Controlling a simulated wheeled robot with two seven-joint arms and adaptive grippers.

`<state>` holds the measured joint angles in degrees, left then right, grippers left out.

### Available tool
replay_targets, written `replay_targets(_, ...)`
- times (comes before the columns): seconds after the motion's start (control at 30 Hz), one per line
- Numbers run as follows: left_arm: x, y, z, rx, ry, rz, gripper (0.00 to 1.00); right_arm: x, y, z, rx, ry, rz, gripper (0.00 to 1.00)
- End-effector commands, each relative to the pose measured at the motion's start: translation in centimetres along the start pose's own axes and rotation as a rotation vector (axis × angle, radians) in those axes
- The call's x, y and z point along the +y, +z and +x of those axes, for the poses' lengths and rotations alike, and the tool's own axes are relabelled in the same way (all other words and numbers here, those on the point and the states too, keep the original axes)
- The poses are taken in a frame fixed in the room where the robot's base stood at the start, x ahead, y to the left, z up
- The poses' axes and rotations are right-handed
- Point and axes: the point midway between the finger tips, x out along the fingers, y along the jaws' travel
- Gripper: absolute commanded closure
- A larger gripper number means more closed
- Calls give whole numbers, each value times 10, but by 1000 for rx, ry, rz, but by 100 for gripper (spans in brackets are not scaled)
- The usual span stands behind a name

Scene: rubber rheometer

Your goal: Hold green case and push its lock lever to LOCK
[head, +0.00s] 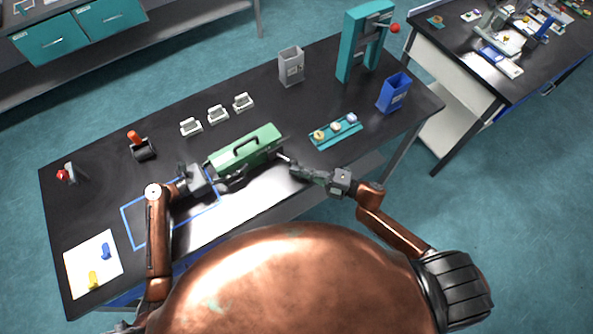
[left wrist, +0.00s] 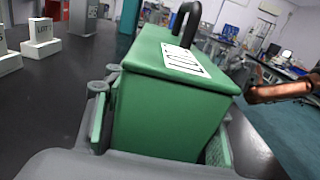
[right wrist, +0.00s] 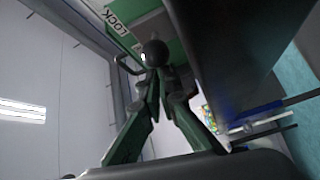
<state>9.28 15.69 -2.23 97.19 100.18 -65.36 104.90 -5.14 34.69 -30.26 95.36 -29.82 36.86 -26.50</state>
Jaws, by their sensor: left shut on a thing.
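The green case (head: 250,146), with a dark handle on top, stands on the black table in the head view. My left gripper (head: 208,174) is shut on its left end. In the left wrist view the fingers flank the end of the green case (left wrist: 165,110). My right gripper (head: 293,167) is at the case's right end. In the right wrist view its fingertips (right wrist: 158,84) come together just below the dark ball knob of the lock lever (right wrist: 155,52). Whether they touch it is unclear. A LOCK label (right wrist: 118,22) shows on the case above the knob.
Behind the case stand several small white labelled blocks (head: 218,114) and a grey bin (head: 291,66). To the right are a teal tray (head: 336,132) with small parts, a blue bin (head: 394,93) and a teal press (head: 362,42). A blue outline (head: 134,226) marks the table at front left.

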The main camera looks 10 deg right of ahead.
Motion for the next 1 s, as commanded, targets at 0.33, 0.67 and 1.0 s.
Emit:
replay_targets(0.33, -1, -1, -4, 4, -4, -3, 88, -2, 10, -5, -24, -8, 0, 100)
replay_targets(0.67, -1, -2, -3, 5, -3, -3, 88, -1, -31, -3, -11, -3, 4, 100)
replay_targets(1.0, -1, -2, -2, 4, -2, -2, 88, 3, -15, -68, -6, -5, 0, 100)
